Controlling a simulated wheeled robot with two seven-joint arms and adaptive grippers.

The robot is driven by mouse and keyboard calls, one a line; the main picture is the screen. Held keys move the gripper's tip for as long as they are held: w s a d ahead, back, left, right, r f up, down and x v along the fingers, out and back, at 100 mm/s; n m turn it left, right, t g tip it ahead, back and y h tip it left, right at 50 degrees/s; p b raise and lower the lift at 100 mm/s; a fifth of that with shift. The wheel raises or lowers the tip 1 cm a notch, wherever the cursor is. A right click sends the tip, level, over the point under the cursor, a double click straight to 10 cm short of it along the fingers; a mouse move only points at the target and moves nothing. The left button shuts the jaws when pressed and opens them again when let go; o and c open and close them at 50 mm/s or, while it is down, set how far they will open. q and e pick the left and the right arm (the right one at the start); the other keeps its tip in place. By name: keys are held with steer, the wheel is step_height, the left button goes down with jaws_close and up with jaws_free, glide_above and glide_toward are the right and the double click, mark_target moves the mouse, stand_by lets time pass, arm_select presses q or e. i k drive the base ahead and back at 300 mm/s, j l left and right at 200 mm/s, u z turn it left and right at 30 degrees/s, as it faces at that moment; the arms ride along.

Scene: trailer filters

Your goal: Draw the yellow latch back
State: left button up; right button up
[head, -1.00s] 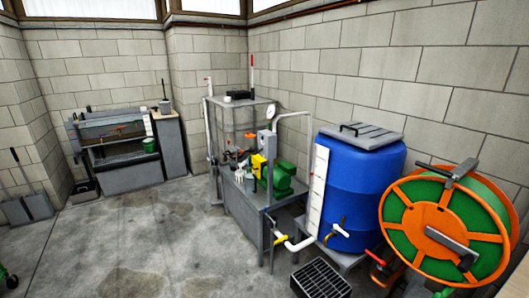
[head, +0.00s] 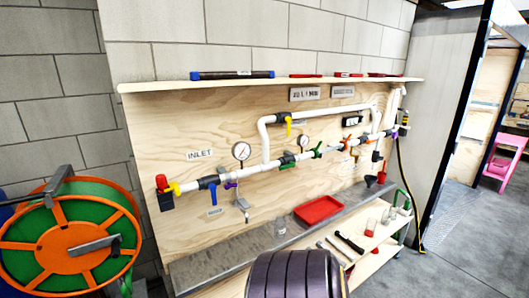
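I cannot tell which part is the yellow latch. Several yellow parts show on the white pipework (head: 262,177) of the plywood wall board. One yellow handle (head: 174,188) is at the pipe's left end beside a red part. A small yellow part (head: 354,141) shows farther right. All are too small to tell whether any is a latch. Neither of my grippers is in view.
An orange and green hose reel (head: 68,235) stands at the left. A red tray (head: 318,210) lies on the grey ledge below the pipes. A dark ribbed object (head: 296,275) is close in front. Open floor (head: 450,240) lies at the right, beside a doorway.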

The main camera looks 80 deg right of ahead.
mark_target(174, 186)
steer(key=z, duration=1.85)
